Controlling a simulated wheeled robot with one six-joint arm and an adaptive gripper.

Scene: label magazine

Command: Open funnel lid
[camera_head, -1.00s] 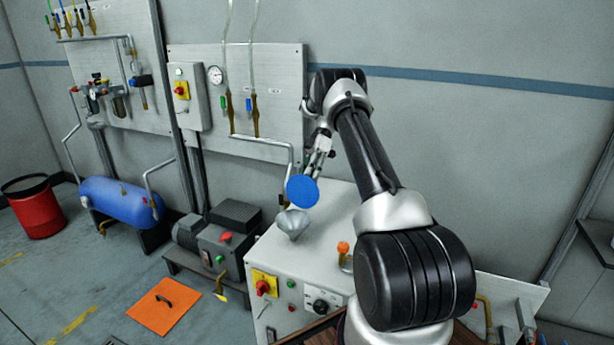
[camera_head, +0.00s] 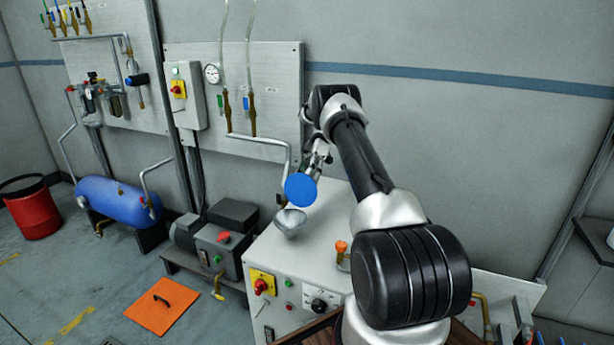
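The funnel (camera_head: 290,222) is a grey metal cone on top of the white machine cabinet, and its mouth shows open. The round blue lid (camera_head: 301,190) stands tilted up above the funnel's back rim, with its flat face toward the camera. My gripper (camera_head: 316,166) is just behind and above the lid's upper right edge. The lid hides part of the fingertips, so I cannot tell whether they touch it or how far apart they are.
The white cabinet (camera_head: 318,260) has an orange knob (camera_head: 341,247) right of the funnel. A bent grey pipe (camera_head: 287,160) runs down behind the lid. A grey motor box (camera_head: 217,248) stands left. My arm covers the cabinet's right side.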

